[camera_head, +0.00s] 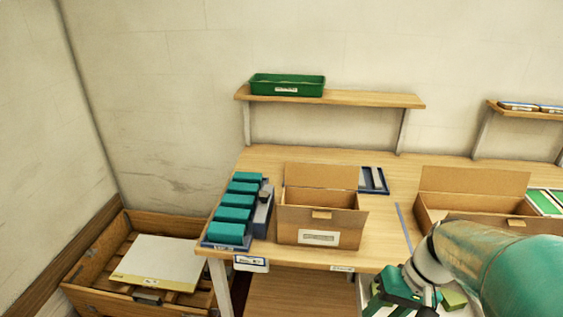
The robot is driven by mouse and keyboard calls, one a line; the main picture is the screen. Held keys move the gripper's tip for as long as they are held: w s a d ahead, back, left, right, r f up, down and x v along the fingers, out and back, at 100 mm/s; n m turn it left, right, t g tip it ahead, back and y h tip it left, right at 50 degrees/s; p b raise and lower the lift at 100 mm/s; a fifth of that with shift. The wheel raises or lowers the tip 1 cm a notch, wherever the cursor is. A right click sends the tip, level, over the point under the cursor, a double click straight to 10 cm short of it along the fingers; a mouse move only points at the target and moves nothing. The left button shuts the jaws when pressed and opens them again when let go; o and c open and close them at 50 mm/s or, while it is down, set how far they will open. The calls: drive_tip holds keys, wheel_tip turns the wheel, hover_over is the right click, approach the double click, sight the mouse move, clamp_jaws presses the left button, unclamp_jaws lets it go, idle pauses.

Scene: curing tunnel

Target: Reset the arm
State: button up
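My arm comes in from the lower right, a thick green link with a pale grey joint. My gripper (408,290) is at the bottom of the view, in front of the workbench's front edge. It is green and partly cut off by the lower frame edge. Its fingertips do not show clearly, so I cannot tell whether it is open or holds something. A small light green block-like piece (454,299) shows beside it; I cannot tell whether they touch.
On the workbench (384,240) stand a rack of teal blocks (235,216), an open cardboard box (318,222), a small blue tray (373,180) and a second box (475,195). A shelf above holds a green bin (287,85). A wooden crate (98,249) stands left.

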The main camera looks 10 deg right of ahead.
drive_tip(key=a+r+n+t+h, duration=0.2)
drive_tip(key=a+r+t+h, duration=0.2)
drive_tip(key=a+r, duration=0.6)
drive_tip(key=shift+w+a+r+n+t, duration=0.15)
drive_tip(key=shift+w+r+n+t, duration=0.25)
drive_tip(key=shift+r+t, duration=0.15)
